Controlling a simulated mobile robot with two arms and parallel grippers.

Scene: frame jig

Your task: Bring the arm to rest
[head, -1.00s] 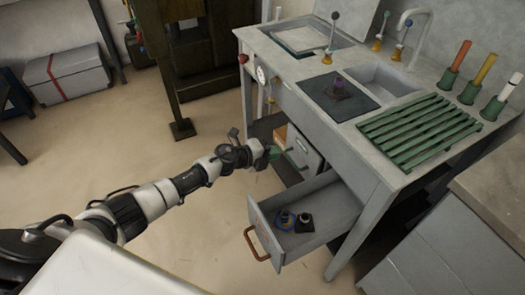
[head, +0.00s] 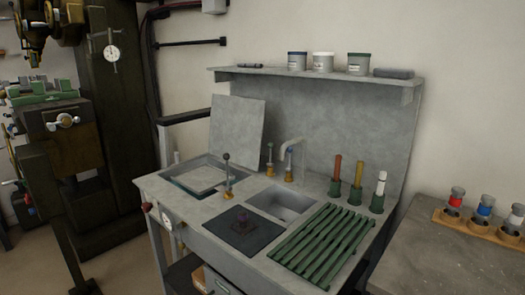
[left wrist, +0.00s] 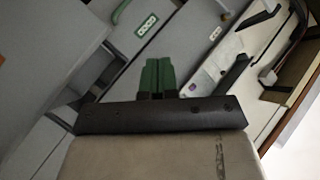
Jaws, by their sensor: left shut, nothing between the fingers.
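My left gripper (left wrist: 158,78) shows in the left wrist view, with its green fingertips together and nothing between them. Behind the fingers are tilted grey panels of furniture, one with a green handle (left wrist: 121,11). No arm or gripper of mine shows in the head view. My right gripper is in neither view.
The grey workbench (head: 160,196) carries a green slatted rack (head: 318,240), a sink (head: 284,203), a dark plate (head: 243,230) and upright coloured-handled tools (head: 358,172). A shelf (head: 330,76) holds several jars. A machine (head: 105,140) stands at left, a side table (head: 430,255) at right.

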